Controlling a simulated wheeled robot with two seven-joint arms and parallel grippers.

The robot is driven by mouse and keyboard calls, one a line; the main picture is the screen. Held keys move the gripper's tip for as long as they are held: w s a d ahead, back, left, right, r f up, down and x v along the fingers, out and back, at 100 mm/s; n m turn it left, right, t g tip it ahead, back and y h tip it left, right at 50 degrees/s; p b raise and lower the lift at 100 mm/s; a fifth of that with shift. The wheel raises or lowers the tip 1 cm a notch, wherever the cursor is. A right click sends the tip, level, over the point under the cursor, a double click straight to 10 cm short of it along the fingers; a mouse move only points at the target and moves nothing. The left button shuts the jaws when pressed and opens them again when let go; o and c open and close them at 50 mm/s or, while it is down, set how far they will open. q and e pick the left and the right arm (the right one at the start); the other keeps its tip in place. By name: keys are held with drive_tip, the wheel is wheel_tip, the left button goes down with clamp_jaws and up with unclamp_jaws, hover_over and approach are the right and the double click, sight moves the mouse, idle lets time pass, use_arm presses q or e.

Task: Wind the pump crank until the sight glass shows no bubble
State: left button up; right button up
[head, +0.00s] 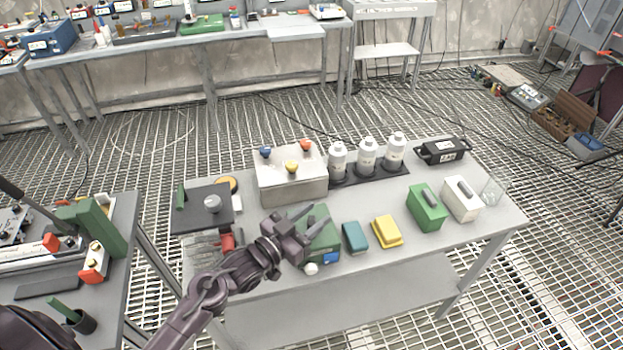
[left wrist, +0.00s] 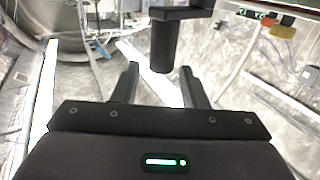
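The green pump box (head: 322,243) stands at the front middle of the grey table, with a small blue window (head: 330,258) and a white round knob (head: 311,268) on its near side. I cannot tell whether the window is the sight glass, and no bubble can be made out. My left gripper (head: 306,226) is at the pump's left side and covers part of it. In the left wrist view a black cylindrical handle (left wrist: 162,55), apparently the crank's, hangs from a black bar (left wrist: 180,14). It appears between the open fingers (left wrist: 160,88), with gaps on both sides. My right gripper is out of view.
Teal (head: 355,236) and yellow (head: 387,231) blocks stand right of the pump. A grey box with coloured knobs (head: 291,182) and white bottles (head: 367,157) stand behind. A black plate (head: 190,213) lies to the left. The table's front edge is close to the pump.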

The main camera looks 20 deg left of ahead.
sight(312, 222)
use_arm(q)
wheel_tip(312, 222, up, 17)
drive_tip(key=b, duration=0.1)
drive_tip(key=shift+r, duration=0.15)
